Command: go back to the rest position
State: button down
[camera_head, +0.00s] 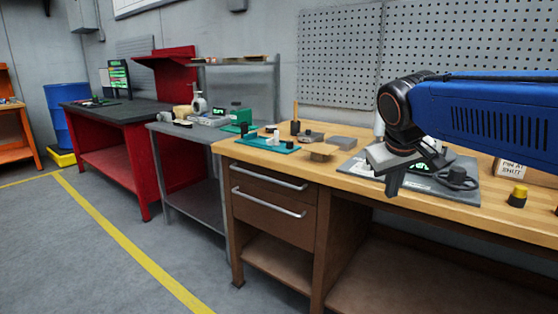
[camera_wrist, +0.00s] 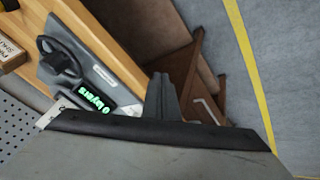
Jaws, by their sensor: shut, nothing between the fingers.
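My gripper (camera_head: 394,186) hangs at the end of my blue arm, above the front part of the wooden workbench (camera_head: 335,172). Its fingers are together and nothing shows between them. In the wrist view the fingers (camera_wrist: 162,95) point away over the bench's front edge. Behind and below the gripper lies a grey plate (camera_head: 430,188) with a black handwheel (camera_head: 457,178) and a green-lit display, partly hidden by the gripper. The wrist view shows the handwheel (camera_wrist: 58,58) and the display (camera_wrist: 96,98), with the gripper apart from the handwheel.
A teal mat (camera_head: 268,146) with small parts lies on the bench's left end. A labelled box (camera_head: 512,168) and a yellow-topped black knob (camera_head: 518,195) stand at the right. A pegboard (camera_head: 340,60) rises behind. The floor (camera_head: 90,265) in front is clear.

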jog(key=s+d+f+m+y, duration=0.2)
jog(key=s+f, duration=1.6)
jog(key=s, duration=0.4)
jog(key=shift+f, duration=0.4)
